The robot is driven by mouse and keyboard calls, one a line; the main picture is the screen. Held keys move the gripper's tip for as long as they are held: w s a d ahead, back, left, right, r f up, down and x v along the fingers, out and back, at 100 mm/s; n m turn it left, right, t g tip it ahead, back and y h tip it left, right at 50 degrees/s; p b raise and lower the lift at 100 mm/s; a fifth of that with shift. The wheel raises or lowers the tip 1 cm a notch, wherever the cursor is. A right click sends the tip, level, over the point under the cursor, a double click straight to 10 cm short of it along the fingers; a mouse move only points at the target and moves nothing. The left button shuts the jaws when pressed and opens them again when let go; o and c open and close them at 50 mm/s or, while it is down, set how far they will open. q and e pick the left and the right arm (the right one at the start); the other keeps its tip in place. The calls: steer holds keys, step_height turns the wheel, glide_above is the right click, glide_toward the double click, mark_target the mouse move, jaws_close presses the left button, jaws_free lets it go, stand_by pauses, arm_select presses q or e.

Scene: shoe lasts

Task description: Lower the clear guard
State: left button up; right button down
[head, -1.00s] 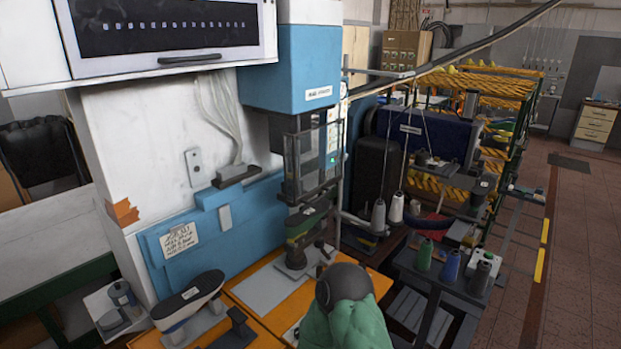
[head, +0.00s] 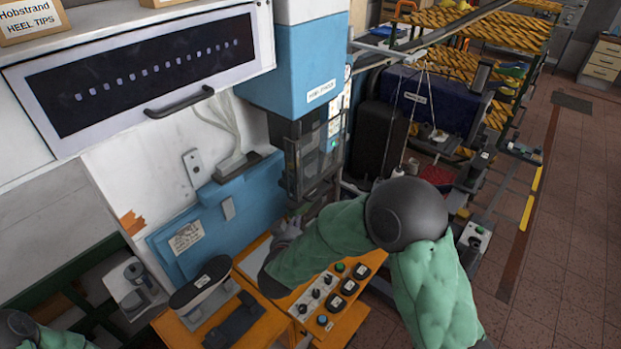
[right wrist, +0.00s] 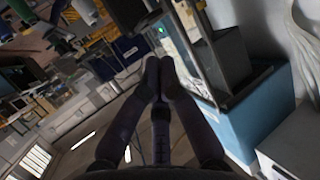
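The clear guard (head: 316,170), a see-through panel in a dark frame, stands in front of the blue machine head in the head view. In the right wrist view its frame and panel (right wrist: 187,48) are just right of my fingertips. My right gripper (head: 285,228) is low in front of the machine, near the guard's lower edge and partly hidden by my arm. In the right wrist view its fingers (right wrist: 160,62) meet at the tips with nothing visible between them. Contact with the guard cannot be told. My left gripper is out of view.
A dark shoe last (head: 200,282) sits on the orange bench at left. A control panel with several buttons (head: 335,295) lies below my right arm. A cabinet with a handle (head: 180,103) overhangs at upper left. Racks (head: 470,60) stand behind at right.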

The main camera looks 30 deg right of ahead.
step_height(320, 180, up, 3)
steer(key=d, duration=0.1)
steer(key=p, duration=0.3)
glide_toward(307, 199)
steer(key=w+d+r, duration=0.3)
steer(key=shift+w+d+f+m+h, duration=0.2)
steer(key=shift+w+d+f, duration=0.1)
steer(key=shift+f, duration=0.25)
steer(key=shift+w+d+f+m+h, duration=0.15)
steer(key=shift+w+f+h, duration=0.1)
steer(key=shift+f, duration=0.3)
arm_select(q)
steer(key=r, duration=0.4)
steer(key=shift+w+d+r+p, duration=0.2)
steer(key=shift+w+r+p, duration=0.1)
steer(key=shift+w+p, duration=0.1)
arm_select(e)
steer(key=shift+w+d+f, duration=0.15)
steer(key=shift+w+f, duration=0.05)
steer(key=shift+f, duration=0.2)
steer(key=shift+w+d+f, duration=0.1)
steer(key=shift+w+f, duration=0.05)
steer(key=shift+f, duration=0.25)
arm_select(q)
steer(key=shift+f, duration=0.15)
arm_select(e)
steer(key=shift+f, duration=0.15)
